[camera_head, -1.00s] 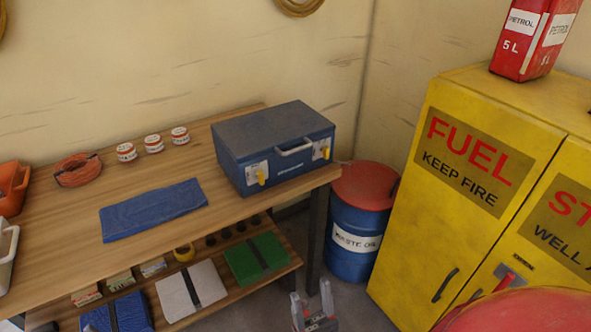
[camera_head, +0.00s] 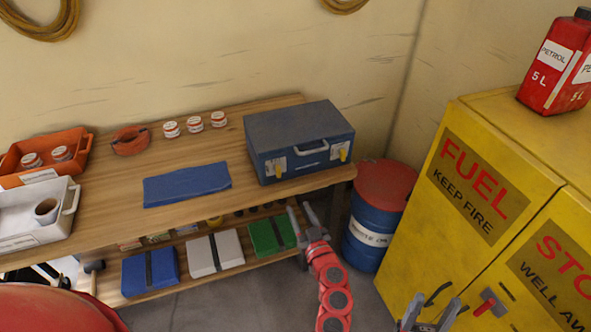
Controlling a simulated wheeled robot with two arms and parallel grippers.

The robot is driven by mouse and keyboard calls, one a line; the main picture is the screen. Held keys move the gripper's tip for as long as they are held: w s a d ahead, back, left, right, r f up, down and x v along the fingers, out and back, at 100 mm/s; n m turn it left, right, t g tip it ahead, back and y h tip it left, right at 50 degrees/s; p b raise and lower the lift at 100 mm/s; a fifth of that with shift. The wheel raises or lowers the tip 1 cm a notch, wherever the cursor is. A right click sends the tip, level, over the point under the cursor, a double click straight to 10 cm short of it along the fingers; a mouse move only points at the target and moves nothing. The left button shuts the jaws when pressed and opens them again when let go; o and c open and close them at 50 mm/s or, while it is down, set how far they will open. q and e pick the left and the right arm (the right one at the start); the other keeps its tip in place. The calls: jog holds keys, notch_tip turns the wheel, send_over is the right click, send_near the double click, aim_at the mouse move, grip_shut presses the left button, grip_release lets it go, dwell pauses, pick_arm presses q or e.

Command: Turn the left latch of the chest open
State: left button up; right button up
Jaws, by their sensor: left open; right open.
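The chest (camera_head: 298,126) is a blue box with a grey-blue lid, standing at the right end of the workbench with its lid down. Its front has a pale handle (camera_head: 311,150) between two yellow latches on light plates. The left latch (camera_head: 276,172) looks roughly upright; the right latch (camera_head: 343,155) is near the right corner. My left gripper (camera_head: 301,211) is open and empty, below the chest by the bench's front edge, apart from the left latch. My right gripper (camera_head: 433,304) is open and empty at the bottom, before the yellow cabinet, partly cut off.
A blue cloth (camera_head: 187,185) lies left of the chest on the workbench (camera_head: 120,207). Several white tins stand behind it. A lower shelf holds blue, white and green cases. A blue drum (camera_head: 371,237) with a red lid stands right of the bench, beside the yellow fuel cabinet (camera_head: 425,224).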

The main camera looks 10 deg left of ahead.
aim_at(279, 172)
pick_arm(q)
jog(key=p+x, duration=0.1)
jog(key=x, duration=1.5)
jog(key=shift+w+a, duration=0.15)
jog(key=shift+a, duration=0.25)
grip_shut()
